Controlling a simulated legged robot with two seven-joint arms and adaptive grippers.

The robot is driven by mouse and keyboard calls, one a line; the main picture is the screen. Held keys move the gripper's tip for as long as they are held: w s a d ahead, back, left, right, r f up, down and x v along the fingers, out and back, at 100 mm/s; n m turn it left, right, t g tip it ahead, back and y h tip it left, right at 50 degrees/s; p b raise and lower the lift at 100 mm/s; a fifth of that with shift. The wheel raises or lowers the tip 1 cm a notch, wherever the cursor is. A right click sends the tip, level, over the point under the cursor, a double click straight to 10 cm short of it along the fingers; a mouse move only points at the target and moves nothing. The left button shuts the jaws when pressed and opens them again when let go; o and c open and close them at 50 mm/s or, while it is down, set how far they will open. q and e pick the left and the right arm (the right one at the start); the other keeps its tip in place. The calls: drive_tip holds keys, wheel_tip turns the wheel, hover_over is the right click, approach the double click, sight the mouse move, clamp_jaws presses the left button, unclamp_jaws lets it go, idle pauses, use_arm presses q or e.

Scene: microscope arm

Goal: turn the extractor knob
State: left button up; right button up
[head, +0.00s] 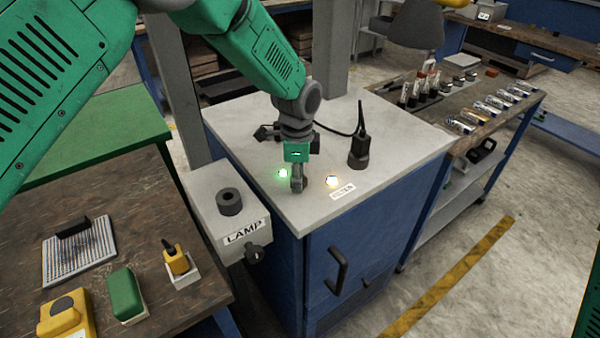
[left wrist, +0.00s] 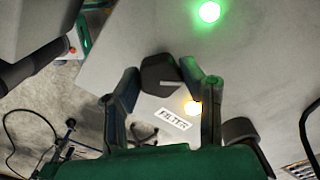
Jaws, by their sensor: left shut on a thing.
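My left gripper (head: 297,185) points down onto the pale top of the blue cabinet (head: 235,125). In the left wrist view its two fingers (left wrist: 160,75) are on either side of a dark knob (left wrist: 158,70) with a light pointer mark, and they are shut on it. The fingers mostly hide this knob in the head view. A green light (head: 283,174) and an amber light (head: 332,181) glow close by. My right gripper is out of view.
A dark cylinder with a cable (head: 359,150) stands right of the gripper on the cabinet top. A grey LAMP box (head: 205,205) with knobs adjoins the cabinet's left side. A grey post (head: 172,90) rises behind it. A wooden bench (head: 110,265) holds small items at lower left.

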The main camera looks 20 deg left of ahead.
use_arm(q)
drive_tip(key=n, duration=0.3)
drive_tip(key=n+p, duration=0.1)
drive_tip(key=n, duration=0.1)
drive_tip(key=shift+a+n, duration=0.2)
drive_tip(key=shift+n, duration=0.2)
drive_tip(key=n, duration=0.4)
drive_tip(key=shift+s+d+p, duration=0.1)
drive_tip(key=shift+p, duration=0.25)
drive_tip(key=shift+n, duration=0.3)
drive_tip(key=shift+s+f, duration=0.1)
drive_tip(key=o, duration=1.2)
drive_tip(key=shift+c, duration=0.2)
drive_tip(key=shift+r, duration=0.45)
wheel_tip(320, 180, up, 11)
